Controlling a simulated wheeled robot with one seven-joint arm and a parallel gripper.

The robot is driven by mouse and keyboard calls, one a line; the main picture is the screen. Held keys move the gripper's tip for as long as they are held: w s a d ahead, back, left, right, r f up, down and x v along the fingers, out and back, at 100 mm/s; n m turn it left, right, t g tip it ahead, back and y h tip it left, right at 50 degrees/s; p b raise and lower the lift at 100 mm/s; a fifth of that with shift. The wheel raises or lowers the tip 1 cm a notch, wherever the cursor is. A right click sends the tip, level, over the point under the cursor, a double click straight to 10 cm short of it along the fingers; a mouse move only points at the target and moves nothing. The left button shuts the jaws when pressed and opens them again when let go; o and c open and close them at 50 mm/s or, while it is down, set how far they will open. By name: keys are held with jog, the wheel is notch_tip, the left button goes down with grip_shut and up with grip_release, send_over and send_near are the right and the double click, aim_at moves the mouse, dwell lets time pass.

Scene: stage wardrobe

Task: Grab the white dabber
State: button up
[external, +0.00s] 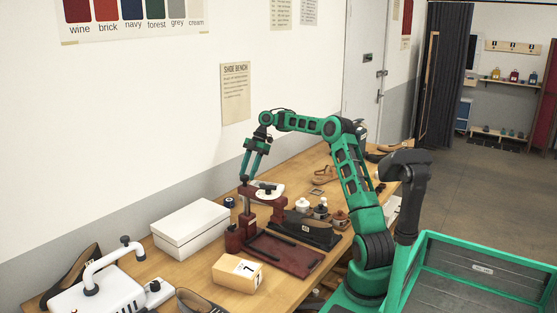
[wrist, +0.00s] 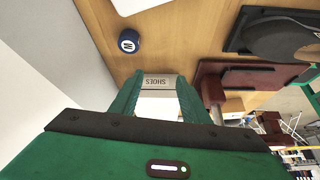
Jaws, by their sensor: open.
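A small white bottle with a dark top (external: 302,204), which looks like the white dabber, stands on the wooden bench among other small bottles, behind a black shoe. I cannot make it out in the wrist view. My gripper (external: 244,178) points down above the bench, left of the white bottle and apart from it, close to the top of a dark red press (external: 249,215). In the wrist view my gripper (wrist: 160,100) has its green fingers apart, with nothing held. A pale piece lettered SHOES (wrist: 157,82) shows between the fingers; I cannot tell its distance.
A white box (external: 190,228) and a blue tin (external: 229,202) lie left of the press; the tin also shows in the wrist view (wrist: 128,41). The wall is close behind.

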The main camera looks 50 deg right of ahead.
jog(key=s+d+r+m+t+y, duration=0.3)
jog(key=s+d+m+t, duration=0.1)
jog(key=s+d, duration=1.4)
jog(key=s+d+r+m+t, duration=0.25)
jog(key=s+d, duration=0.25)
jog(key=s, duration=0.4)
jog(key=s+d+r+m+t, duration=0.1)
jog(key=s+d+r+t, duration=0.25)
jog(key=s, duration=0.55)
jog(key=g, duration=0.1)
send_near(327, 203)
jog(key=shift+n+y, duration=0.25)
jog(key=shift+y, duration=0.05)
jog(key=w, duration=0.1)
jog(key=w+a+f, duration=0.1)
jog(key=w+f, duration=0.1)
jog(key=shift+w+a+f, duration=0.1)
jog(key=shift+w+a, duration=0.15)
jog(key=shift+a, duration=0.05)
jog(key=shift+x, duration=2.9)
jog(key=shift+d+f, duration=0.1)
grip_shut()
